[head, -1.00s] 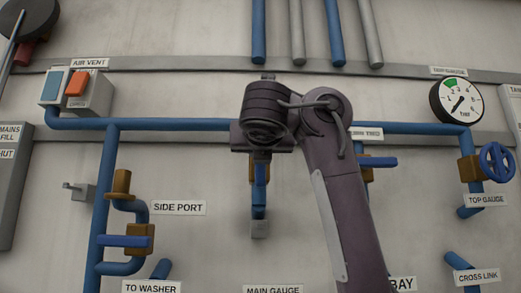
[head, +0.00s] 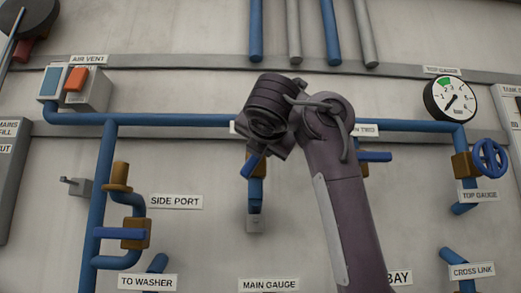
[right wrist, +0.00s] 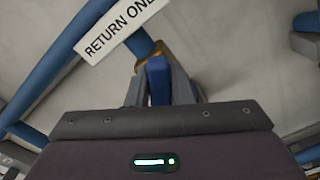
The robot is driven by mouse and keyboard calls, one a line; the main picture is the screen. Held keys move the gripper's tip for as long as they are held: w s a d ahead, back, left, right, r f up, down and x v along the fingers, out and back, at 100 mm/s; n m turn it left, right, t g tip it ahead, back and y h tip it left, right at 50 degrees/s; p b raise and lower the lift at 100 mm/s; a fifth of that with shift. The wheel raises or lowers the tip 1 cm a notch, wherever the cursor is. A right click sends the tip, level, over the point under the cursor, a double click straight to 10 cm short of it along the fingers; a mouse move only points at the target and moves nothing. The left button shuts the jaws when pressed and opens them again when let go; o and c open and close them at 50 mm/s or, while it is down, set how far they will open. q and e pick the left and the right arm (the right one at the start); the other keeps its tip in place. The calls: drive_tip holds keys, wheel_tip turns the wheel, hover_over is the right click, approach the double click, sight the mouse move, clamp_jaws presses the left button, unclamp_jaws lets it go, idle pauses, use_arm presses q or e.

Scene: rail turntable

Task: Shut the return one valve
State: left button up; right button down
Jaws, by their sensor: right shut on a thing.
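The return one valve has a blue lever (head: 250,166) on a brass body, mostly hidden behind my right wrist in the head view. In the right wrist view the blue lever (right wrist: 158,82) sits between my grey fingers, with the brass body (right wrist: 149,52) behind it. The RETURN ONE label (right wrist: 113,30) is beside it. My right gripper (right wrist: 170,84) is shut on this lever. In the head view the lever is tilted, partway between along and across its vertical blue pipe (head: 256,188). My left gripper is not in view.
A neighbouring valve with a blue lever (head: 374,157) lies right of my arm. The side port valve (head: 136,233) is at left. A top gauge (head: 450,99) and blue handwheel (head: 490,158) are at right. A horizontal blue pipe (head: 180,121) runs above.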

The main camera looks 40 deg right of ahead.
drive_tip(key=m, duration=0.2)
drive_tip(key=m+b, duration=0.1)
drive_tip(key=f+m, duration=0.1)
drive_tip(key=m, duration=0.1)
drive_tip(key=shift+s+d+m+b, duration=0.2)
drive_tip(key=shift+d+m+b, duration=0.1)
drive_tip(key=shift+d, duration=0.05)
drive_tip(key=m, duration=0.2)
drive_tip(key=f+m+b, duration=0.1)
drive_tip(key=m, duration=0.2)
drive_tip(key=shift+d+f+m, duration=0.15)
drive_tip(key=shift+m, duration=0.45)
drive_tip(key=c, duration=1.3)
unclamp_jaws()
drive_tip(key=shift+s, duration=0.1)
drive_tip(key=b+v, duration=0.3)
drive_tip(key=v, duration=0.4)
drive_tip(key=shift+s, duration=0.4)
